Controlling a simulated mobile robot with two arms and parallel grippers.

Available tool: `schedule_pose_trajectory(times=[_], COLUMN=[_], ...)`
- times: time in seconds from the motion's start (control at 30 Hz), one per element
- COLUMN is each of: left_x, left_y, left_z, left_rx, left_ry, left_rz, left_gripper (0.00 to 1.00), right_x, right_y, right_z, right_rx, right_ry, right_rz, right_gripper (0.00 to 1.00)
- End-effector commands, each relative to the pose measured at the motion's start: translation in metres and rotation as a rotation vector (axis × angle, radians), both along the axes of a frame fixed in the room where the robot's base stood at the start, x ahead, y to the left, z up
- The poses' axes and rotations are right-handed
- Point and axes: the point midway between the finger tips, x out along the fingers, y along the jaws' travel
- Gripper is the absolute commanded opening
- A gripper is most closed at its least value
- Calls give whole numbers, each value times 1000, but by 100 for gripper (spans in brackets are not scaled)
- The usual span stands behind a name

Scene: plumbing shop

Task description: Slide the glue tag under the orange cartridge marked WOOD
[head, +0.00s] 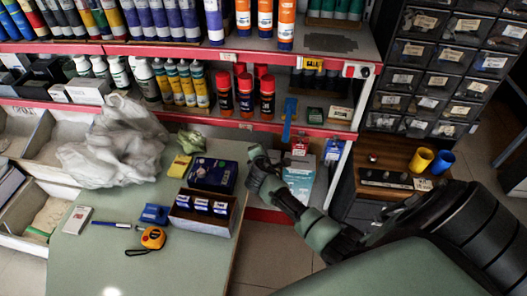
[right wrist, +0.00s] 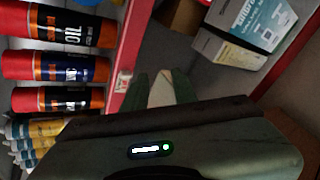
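I cannot pick out the glue tag for sure; small white tags sit on the red shelf edges, one at the upper edge (head: 228,57). My right gripper (head: 263,153) is below the lower shelf edge, beside the table. Its fingers (right wrist: 160,85) stand apart in the right wrist view, with a pale shape between or behind them. My left gripper is out of view.
The table (head: 110,262) holds small goods. Drawers (head: 436,55) stand right.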

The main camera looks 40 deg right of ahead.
Motion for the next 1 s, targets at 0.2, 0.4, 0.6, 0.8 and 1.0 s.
schedule_pose_trajectory(times=[0.2,0.4,0.6,0.8,1.0], left_x=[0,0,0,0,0], left_y=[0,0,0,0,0], left_z=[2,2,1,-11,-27], left_rx=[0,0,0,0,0], left_ry=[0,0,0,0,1], left_rz=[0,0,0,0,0], left_gripper=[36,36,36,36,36], right_x=[-5,-5,-3,38,79], right_y=[-2,-2,-1,22,49], right_z=[-6,-6,-4,58,181], right_rx=[-25,-25,-32,-277,-743], right_ry=[34,34,34,62,173], right_rz=[24,24,29,135,213], right_gripper=[27,27,27,27,27])
